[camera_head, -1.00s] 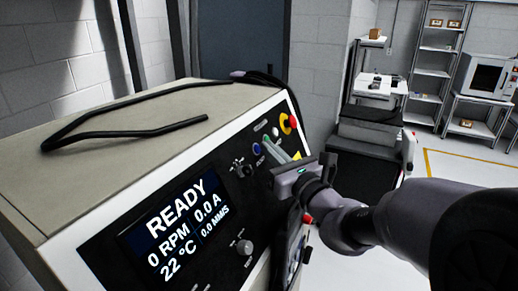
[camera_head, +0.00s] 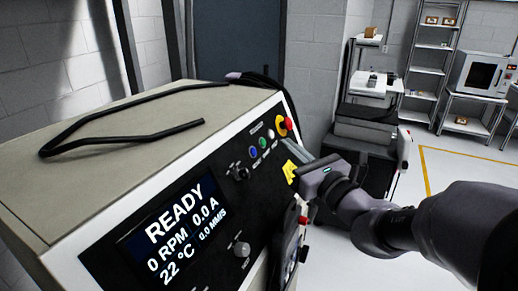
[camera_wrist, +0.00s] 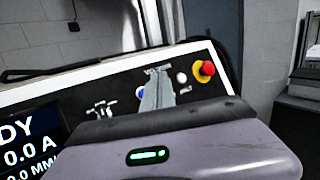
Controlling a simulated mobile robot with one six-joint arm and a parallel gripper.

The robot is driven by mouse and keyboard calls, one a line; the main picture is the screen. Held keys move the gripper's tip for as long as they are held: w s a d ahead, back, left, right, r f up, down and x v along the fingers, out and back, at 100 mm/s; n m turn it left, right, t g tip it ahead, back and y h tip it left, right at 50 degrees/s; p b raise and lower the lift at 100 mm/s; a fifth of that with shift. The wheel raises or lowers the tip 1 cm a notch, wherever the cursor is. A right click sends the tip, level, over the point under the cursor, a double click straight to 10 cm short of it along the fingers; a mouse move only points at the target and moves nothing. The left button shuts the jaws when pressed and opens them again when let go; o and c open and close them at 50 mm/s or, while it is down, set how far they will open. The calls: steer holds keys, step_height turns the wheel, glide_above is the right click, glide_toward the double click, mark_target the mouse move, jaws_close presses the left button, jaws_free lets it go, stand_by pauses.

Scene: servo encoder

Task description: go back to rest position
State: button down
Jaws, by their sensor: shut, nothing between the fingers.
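My gripper (camera_head: 294,152) is shut and empty in front of the right part of the machine's control panel (camera_head: 215,196). In the wrist view its fingers (camera_wrist: 157,92) are together and overlap the row of buttons in the picture. I cannot tell the exact gap between the fingertips and the panel. The panel's display (camera_head: 178,226) reads READY, 0 RPM, 0.0 A and 22 °C. A blue button (camera_head: 253,152), a green button and a white button sit in a row, with a red emergency knob (camera_head: 287,124) on yellow to their right.
A black cable (camera_head: 130,118) lies on the machine's beige top (camera_head: 60,185). A dark cabinet (camera_head: 360,165) stands behind my gripper. Shelving (camera_head: 432,60) and an oven-like box (camera_head: 484,74) stand at the back right. The floor (camera_head: 470,165) at right is open.

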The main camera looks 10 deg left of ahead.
steer(key=s+a+f+n+g+b, duration=0.25)
steer(key=s+f+n+g, duration=0.2)
steer(key=s+n, duration=0.4)
steer(key=s+a+f+n+g+b, duration=0.1)
steer(key=s+a+f+n+g, duration=0.35)
steer(key=s, duration=0.65)
steer(key=s+d+f+n+h+b, duration=0.1)
steer(key=s+d+f+n+h, duration=0.4)
steer(key=d, duration=0.3)
steer(key=s+d+f+n+h+b, duration=0.1)
steer(key=s+d+f+n+h, duration=0.3)
steer(key=d, duration=0.4)
steer(key=shift+s+d+f+n+g+h+b, duration=0.4)
steer(key=shift+f+n, duration=0.3)
steer(key=shift+n, duration=0.2)
